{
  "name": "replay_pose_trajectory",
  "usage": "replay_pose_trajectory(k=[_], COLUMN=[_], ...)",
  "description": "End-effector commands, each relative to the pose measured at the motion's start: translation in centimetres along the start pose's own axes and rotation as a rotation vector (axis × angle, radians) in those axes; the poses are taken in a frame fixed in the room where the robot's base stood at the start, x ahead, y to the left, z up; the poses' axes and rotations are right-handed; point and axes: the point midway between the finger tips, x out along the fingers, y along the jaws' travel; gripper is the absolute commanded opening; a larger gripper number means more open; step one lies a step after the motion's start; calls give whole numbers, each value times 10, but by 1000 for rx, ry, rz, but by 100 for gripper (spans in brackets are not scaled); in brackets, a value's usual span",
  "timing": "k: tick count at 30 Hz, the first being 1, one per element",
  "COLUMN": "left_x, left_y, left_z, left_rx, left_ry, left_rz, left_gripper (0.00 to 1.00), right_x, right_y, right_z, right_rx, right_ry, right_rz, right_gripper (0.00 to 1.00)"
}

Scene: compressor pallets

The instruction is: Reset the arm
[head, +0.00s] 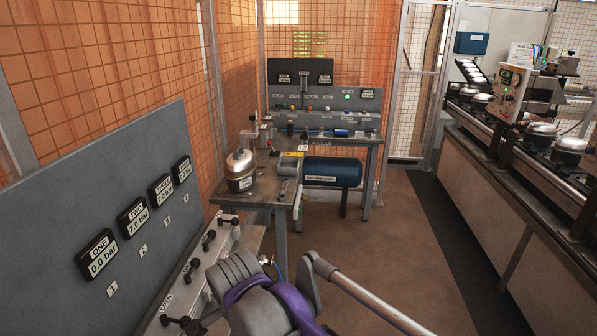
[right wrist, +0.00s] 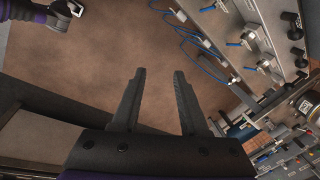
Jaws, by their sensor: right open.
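My right gripper (right wrist: 160,72) shows in the right wrist view with its two dark fingers apart and nothing between them. Brown floor lies behind the fingers. In the head view a grey and purple part of my arm fills the bottom middle, in front of the valve panel (head: 222,248); no fingertips can be made out there. A dark and purple part at the top left corner of the right wrist view looks like mine, but I cannot tell which part. My left gripper does not show clearly in either view.
A gauge board (head: 60,215) stands at the left. A conveyor (head: 500,160) with several compressors runs along the right. The floor (head: 400,240) between is clear.

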Motion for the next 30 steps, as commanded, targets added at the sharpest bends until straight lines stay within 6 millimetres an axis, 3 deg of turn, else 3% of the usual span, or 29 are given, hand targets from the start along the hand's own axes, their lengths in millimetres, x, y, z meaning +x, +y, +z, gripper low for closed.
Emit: replay_pose_trajectory(k=[1,6,12,16,21,30], left_x=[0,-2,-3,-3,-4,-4], left_y=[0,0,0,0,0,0], left_z=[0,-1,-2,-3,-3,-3], left_rx=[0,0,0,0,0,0], left_ry=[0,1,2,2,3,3], left_rz=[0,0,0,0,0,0], left_gripper=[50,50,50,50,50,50], right_x=[1,9,29,44,56,58], right_y=[22,97,196,246,279,283], right_z=[-32,-106,-158,-171,-177,-178], right_rx=[-65,-367,-714,-892,-1027,-1058], right_ry=[5,35,126,192,243,253], right_rz=[-11,-63,-101,-101,-89,-86], right_gripper=[44,44,44,44,44,44])
